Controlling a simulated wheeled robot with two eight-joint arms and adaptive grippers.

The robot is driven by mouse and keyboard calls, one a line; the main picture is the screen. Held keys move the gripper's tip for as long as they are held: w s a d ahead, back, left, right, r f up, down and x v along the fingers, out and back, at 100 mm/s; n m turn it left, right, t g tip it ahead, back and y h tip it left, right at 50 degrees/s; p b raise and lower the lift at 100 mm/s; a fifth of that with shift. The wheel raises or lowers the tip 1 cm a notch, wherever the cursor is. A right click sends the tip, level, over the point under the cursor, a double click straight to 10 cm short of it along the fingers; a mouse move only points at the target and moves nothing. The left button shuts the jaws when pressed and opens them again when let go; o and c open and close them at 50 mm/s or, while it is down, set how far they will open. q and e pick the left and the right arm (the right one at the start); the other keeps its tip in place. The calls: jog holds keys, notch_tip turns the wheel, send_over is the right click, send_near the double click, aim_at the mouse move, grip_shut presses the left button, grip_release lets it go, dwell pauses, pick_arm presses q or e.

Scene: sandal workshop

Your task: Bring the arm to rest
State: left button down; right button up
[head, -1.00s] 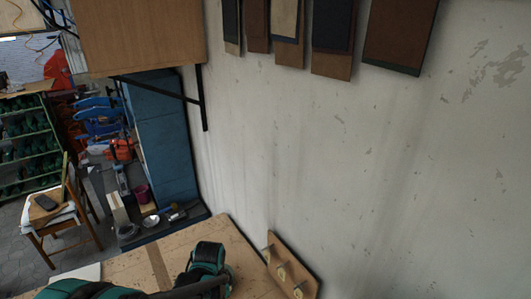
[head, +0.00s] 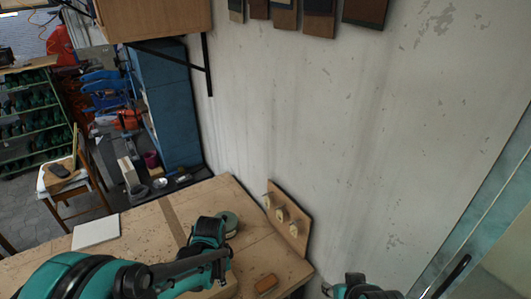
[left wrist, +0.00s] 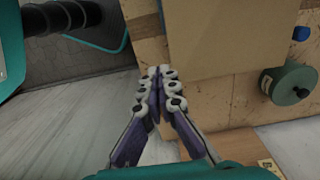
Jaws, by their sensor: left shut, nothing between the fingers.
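My left arm (head: 85,275) comes in from the lower left of the head view, its teal and black links over the wooden workbench (head: 135,255). My left gripper (left wrist: 162,75) shows clearly in the left wrist view; its pale, knobbed fingertips are together with nothing between them. They appear in front of the bench's edge, apart from the items on it. In the head view its fingertips are not clearly visible. A teal and black part of my right arm (head: 362,289) shows at the bottom edge; its finger state cannot be made out.
A green round tin or roll (head: 229,222) lies on the bench, also seen in the left wrist view (left wrist: 287,84). A chair (head: 68,187) stands left.

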pick_arm(q)
jog(key=s+a+f+n+t+b, duration=0.1)
jog(key=s+f+n+t+b, duration=0.1)
jog(key=b, duration=0.6)
jog(key=s+a+f+n+t+b, duration=0.1)
jog(key=s+f+n+b, duration=0.3)
jog(key=b, duration=0.4)
jog(key=s+a+f+n+t+b, duration=0.2)
jog(key=s+f+n+t+b, duration=0.1)
jog(key=b, duration=0.6)
jog(key=shift+s+f+n+t, duration=0.3)
jog(key=shift+f+n+t, duration=0.1)
jog(key=shift+f+n, duration=0.45)
jog(key=shift+s+a+f, duration=0.1)
jog(key=shift+s+f, duration=0.05)
pick_arm(e)
notch_tip(320, 180, down, 26)
jog(key=shift+r, duration=0.15)
